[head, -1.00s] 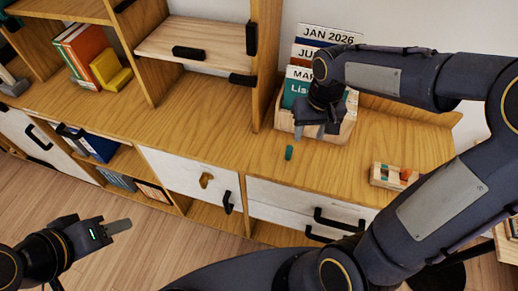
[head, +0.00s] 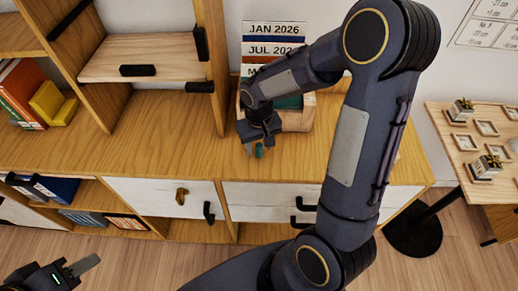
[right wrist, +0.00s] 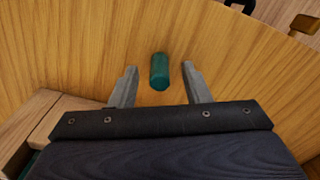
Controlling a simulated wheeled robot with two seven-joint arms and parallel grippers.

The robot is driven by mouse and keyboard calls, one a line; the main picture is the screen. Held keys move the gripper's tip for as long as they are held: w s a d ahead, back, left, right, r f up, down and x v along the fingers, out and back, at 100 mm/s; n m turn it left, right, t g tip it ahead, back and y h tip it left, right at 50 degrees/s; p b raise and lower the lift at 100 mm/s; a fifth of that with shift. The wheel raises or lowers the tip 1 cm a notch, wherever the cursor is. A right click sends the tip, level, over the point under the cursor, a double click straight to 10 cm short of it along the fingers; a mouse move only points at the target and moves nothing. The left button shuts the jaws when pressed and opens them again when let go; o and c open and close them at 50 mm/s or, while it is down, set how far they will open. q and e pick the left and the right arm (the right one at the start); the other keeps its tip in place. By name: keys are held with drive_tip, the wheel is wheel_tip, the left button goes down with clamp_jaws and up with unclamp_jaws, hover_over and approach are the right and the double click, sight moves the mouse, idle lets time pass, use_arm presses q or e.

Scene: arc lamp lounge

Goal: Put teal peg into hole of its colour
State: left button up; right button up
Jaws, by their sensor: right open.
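In the right wrist view the peg (right wrist: 159,71) shows between the two fingertips, with a gap on each side. My right gripper (right wrist: 160,70) is open and empty around it; in the head view this gripper (head: 258,147) is right at the peg. My left gripper (head: 84,266) is at the lower left, away from the cabinet top; its finger opening cannot be made out. The holed block is hidden behind my right arm in the head view.
The wooden calendar box (head: 297,118) stands just behind the peg. A shelf upright (head: 211,70) rises to its left. The cabinet top (head: 130,158) is clear left of the peg.

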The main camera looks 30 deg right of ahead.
clamp_jaws()
drive_tip(key=shift+r, duration=0.15)
